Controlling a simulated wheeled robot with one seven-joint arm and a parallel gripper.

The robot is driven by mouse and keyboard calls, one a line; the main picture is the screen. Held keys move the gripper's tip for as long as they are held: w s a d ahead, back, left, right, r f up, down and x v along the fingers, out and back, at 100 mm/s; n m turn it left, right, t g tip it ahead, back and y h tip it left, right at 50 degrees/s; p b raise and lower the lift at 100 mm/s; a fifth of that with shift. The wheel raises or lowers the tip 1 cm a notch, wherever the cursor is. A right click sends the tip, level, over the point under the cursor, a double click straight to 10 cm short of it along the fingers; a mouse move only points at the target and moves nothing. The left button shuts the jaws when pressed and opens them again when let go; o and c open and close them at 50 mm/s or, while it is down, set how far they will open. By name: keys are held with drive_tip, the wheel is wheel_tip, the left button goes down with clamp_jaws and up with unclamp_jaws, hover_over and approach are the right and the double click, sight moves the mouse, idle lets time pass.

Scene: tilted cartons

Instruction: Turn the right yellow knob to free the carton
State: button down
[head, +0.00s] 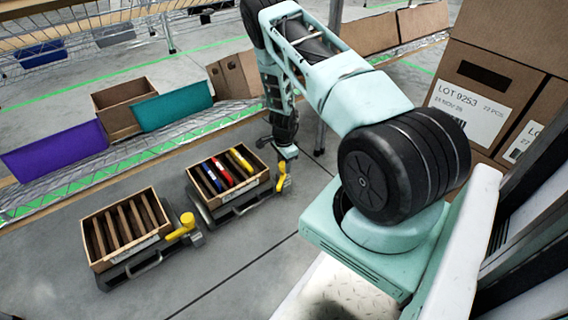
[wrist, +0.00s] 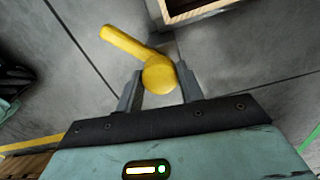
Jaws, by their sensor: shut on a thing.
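The right yellow knob (head: 281,182) sits at the right side of the right wooden carton (head: 205,207). In the wrist view the knob (wrist: 127,42) has a round hub and a lever pointing to the upper left. My gripper (wrist: 160,80) is shut on the hub, with one grey finger on each side. In the head view my gripper (head: 287,154) is over this knob, and its fingers are hard to make out. The right carton is tilted on a dark stand and holds several coloured items. A corner of a carton (wrist: 195,14) shows at the top of the wrist view.
A left tilted carton (head: 97,258) with slats has its own yellow knob (head: 183,228). Behind are a purple bin (head: 55,152), a teal bin (head: 172,107) and a wire shelf. Large cardboard boxes (head: 480,75) stand at the right. Grey floor lies open in front.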

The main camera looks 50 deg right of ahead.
drive_tip(key=shift+n, duration=0.3)
drive_tip(key=n+p, duration=0.3)
drive_tip(key=n, duration=0.1)
drive_tip(key=shift+r+n, duration=0.15)
drive_tip(key=shift+n, duration=0.15)
drive_tip(key=shift+n+p, duration=1.25)
drive_tip(key=shift+n, duration=1.25)
drive_tip(key=c, duration=0.9)
unclamp_jaws()
wheel_tip(320, 180, up, 17)
drive_tip(key=p, duration=0.7)
